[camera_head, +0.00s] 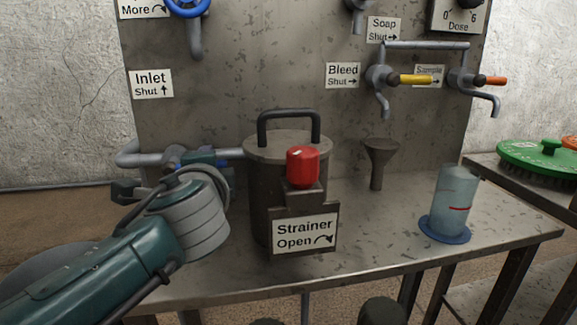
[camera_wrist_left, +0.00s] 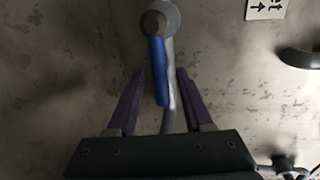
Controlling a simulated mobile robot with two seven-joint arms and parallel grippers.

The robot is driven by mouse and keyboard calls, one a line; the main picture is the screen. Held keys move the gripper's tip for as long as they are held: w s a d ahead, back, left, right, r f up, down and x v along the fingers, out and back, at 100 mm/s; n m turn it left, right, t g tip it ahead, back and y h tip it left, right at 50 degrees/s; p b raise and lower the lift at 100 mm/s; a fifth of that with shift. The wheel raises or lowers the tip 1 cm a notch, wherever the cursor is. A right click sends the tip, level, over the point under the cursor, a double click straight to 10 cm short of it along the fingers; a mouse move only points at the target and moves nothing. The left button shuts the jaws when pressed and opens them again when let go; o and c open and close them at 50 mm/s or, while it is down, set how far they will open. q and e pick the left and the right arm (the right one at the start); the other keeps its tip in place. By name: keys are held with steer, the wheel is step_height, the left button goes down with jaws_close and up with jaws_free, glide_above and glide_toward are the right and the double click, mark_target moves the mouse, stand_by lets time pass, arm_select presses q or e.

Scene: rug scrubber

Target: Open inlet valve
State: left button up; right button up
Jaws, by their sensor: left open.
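The inlet valve (camera_head: 173,156) sits on a grey pipe at the left of the metal back panel, below the Inlet label (camera_head: 151,84), which reads "Shut" with an up arrow. In the left wrist view its blue lever (camera_wrist_left: 160,75) hangs from the round hub (camera_wrist_left: 155,22), roughly along the pipe. My left gripper (camera_wrist_left: 159,76) is open, one finger on each side of the lever, with visible gaps; contact cannot be seen. In the head view my own wrist partly hides the valve area. My right gripper is not in view.
The strainer canister (camera_head: 258,185), with a black handle and red knob (camera_head: 303,167), stands just right of my left wrist. A funnel (camera_head: 379,160) and a clear beaker (camera_head: 456,195) are farther right. The bench's front right is clear.

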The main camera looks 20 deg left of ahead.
arm_select(q)
steer(key=p+v, duration=0.2)
steer(key=v, duration=0.7)
steer(key=shift+s, duration=0.2)
steer(key=shift+d, duration=0.1)
steer(key=p+v, duration=0.2)
steer(key=v, duration=0.7)
steer(key=shift+r+p, duration=0.15)
steer(key=shift+p, duration=0.15)
